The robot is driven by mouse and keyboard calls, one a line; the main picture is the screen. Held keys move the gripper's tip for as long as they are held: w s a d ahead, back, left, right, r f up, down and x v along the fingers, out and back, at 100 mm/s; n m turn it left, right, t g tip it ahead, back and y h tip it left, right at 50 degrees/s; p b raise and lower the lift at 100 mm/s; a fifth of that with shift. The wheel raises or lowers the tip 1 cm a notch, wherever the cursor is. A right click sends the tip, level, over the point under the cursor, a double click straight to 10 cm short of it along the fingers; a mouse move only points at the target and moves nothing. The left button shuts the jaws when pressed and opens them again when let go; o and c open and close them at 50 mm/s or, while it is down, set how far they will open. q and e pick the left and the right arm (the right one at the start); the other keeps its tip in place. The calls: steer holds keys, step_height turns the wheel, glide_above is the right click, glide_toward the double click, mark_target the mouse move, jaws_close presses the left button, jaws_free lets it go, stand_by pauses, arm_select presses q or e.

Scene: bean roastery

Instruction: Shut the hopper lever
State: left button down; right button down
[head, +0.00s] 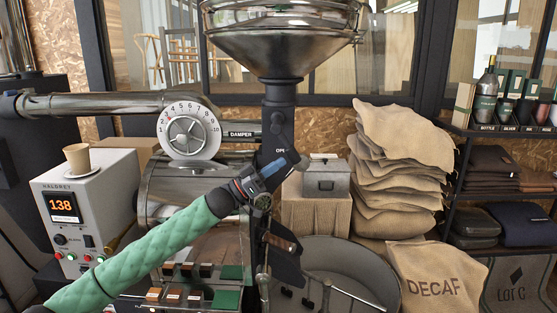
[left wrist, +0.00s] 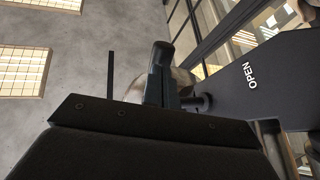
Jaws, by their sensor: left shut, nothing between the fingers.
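The steel hopper (head: 282,40) stands above a black neck (head: 279,98) at the top centre of the head view. The neck's dark plate is lettered OPEN (left wrist: 252,76) in the left wrist view; in the head view the label is partly covered. My left gripper (head: 297,160) is at this plate, in front of the neck, with its green-sleeved arm coming from lower left. Its fingers (left wrist: 162,78) are shut and empty, close beside the plate. A short dark cylinder (left wrist: 196,103) beside them may be part of the lever; I cannot tell whether they touch. My right gripper is not in view.
A damper dial (head: 189,131) and steel pipe (head: 90,104) lie left of the neck. A control box (head: 92,212) carries a paper cup (head: 77,157). A grey tin (head: 327,178) and stacked sacks (head: 400,165) stand right. The round cooling tray (head: 335,262) is below.

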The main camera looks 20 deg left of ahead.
arm_select(q)
steer(key=shift+w+d+r, duration=0.2)
steer(key=shift+w+d, duration=0.05)
steer(key=shift+d, duration=0.05)
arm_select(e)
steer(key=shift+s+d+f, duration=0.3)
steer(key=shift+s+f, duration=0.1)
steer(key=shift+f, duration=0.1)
